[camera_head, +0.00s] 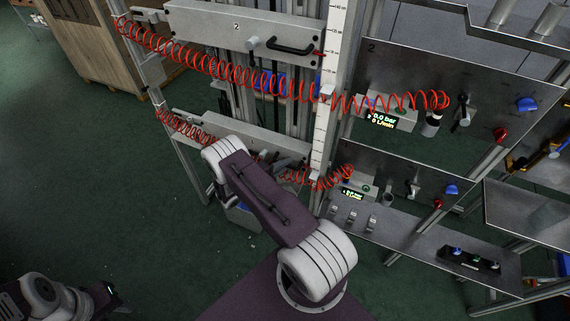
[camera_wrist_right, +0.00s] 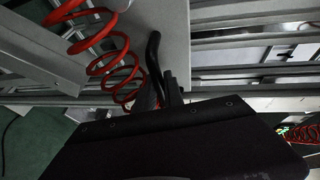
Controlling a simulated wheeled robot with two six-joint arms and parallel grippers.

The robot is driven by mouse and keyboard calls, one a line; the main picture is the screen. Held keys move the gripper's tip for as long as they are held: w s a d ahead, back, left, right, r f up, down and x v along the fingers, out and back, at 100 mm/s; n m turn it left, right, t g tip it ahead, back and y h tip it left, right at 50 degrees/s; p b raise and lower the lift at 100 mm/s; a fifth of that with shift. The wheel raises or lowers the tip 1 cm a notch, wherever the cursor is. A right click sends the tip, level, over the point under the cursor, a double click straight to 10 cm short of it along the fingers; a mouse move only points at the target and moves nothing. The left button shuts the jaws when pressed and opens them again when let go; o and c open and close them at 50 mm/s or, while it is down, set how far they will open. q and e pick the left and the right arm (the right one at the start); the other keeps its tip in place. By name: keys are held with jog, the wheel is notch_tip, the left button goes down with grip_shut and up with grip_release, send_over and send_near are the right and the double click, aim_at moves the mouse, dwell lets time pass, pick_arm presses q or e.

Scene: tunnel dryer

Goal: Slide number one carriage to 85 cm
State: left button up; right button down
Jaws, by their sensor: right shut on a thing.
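The lower carriage (camera_head: 222,126), a grey block on the vertical rails, sits below the upper carriage marked 2 (camera_head: 236,27). Its own number is hidden by my right arm. A white vertical scale (camera_head: 325,100) stands just right of the carriages; its marks are too small to read surely. In the right wrist view my right gripper (camera_wrist_right: 168,92) is shut on the black bar handle (camera_wrist_right: 153,55) of the grey carriage plate (camera_wrist_right: 135,25). In the head view my right arm mostly hides this grip. My left arm shows at the lower left, its jaws unclear.
Red coiled hoses (camera_head: 225,68) run from the carriages to the valve panels (camera_head: 455,85) on the right, passing close to the scale. A lower shelf (camera_head: 420,255) juts out right of my arm. A wooden crate (camera_head: 100,50) stands behind. The green floor at left is clear.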

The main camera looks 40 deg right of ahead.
jog(key=shift+f, duration=0.15)
jog(key=c, duration=1.5)
grip_release()
jog(key=shift+o, duration=0.2)
jog(key=shift+s+r, duration=0.1)
jog(key=shift+r, duration=0.1)
jog(key=shift+a, duration=0.3)
jog(key=a+r+b, duration=0.1)
jog(key=a, duration=0.7)
jog(key=shift+a+r, duration=0.15)
jog(key=shift+r, duration=0.2)
